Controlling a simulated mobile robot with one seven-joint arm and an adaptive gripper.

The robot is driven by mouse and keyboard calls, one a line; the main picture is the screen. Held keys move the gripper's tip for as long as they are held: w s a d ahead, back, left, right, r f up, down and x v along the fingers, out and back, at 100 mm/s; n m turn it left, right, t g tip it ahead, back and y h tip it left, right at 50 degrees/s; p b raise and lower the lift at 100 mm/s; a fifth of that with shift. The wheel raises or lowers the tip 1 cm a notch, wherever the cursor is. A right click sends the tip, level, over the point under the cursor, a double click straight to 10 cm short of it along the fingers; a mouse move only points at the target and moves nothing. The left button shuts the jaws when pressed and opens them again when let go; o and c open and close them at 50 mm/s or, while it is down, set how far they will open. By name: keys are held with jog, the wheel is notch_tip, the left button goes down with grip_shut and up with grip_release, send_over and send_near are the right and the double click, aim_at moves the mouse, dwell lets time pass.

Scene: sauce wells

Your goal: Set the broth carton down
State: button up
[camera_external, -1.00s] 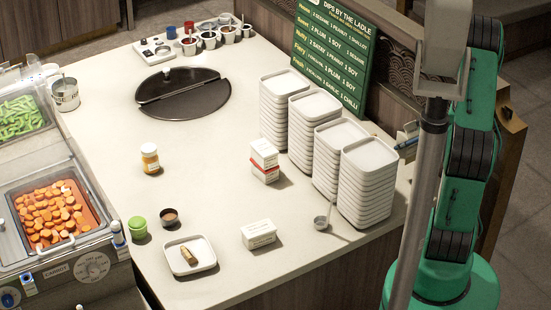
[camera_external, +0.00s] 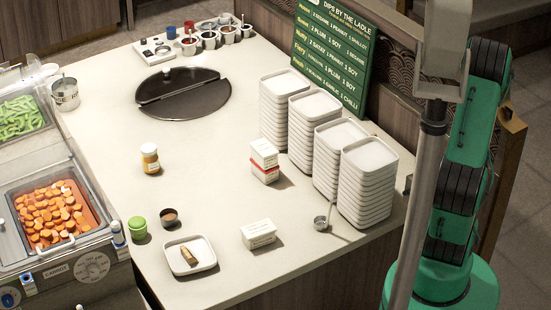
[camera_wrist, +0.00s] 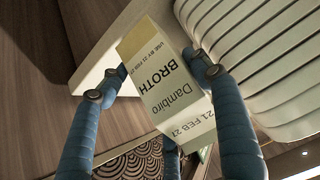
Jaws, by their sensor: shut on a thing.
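The broth carton (camera_wrist: 166,85) is pale with a yellow band and the words "Dambiro BROTH". My gripper (camera_wrist: 152,66) is shut on it in the wrist view, with blue fingers on both sides. The carton looks tilted in that picture. A pale counter edge and a stack of white plates (camera_wrist: 265,60) lie close behind it. I cannot tell whether the carton touches either. In the external view neither the gripper nor the carton can be made out; my green arm shows at the right, beyond the counter (camera_external: 225,195).
Stacks of white plates (camera_external: 368,190) line the right side below a green menu board (camera_external: 330,55). A ladle (camera_external: 322,220), white box (camera_external: 258,233), red-and-white boxes (camera_external: 264,160) and a tray (camera_external: 205,262) stand nearer the front. The middle of the counter is clear.

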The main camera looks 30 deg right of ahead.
jog(key=shift+s+a, duration=0.15)
dwell(0.3)
jog(key=w+d+b, duration=0.1)
jog(key=w+d, duration=0.3)
jog(key=w, duration=0.3)
jog(key=w+d+f+b, duration=0.1)
jog(key=w+d+b, duration=0.1)
jog(key=w+d, duration=0.2)
jog(key=w, duration=0.2)
jog(key=shift+w+d+f, duration=0.25)
jog(key=shift+w+f, duration=0.05)
jog(key=shift+w, duration=0.05)
jog(key=shift+b, duration=0.3)
jog(key=shift+f+b, duration=0.95)
jog(key=shift+f, duration=0.8)
jog(key=shift+f, duration=0.1)
jog(key=o, duration=1.6)
jog(key=shift+o, duration=0.2)
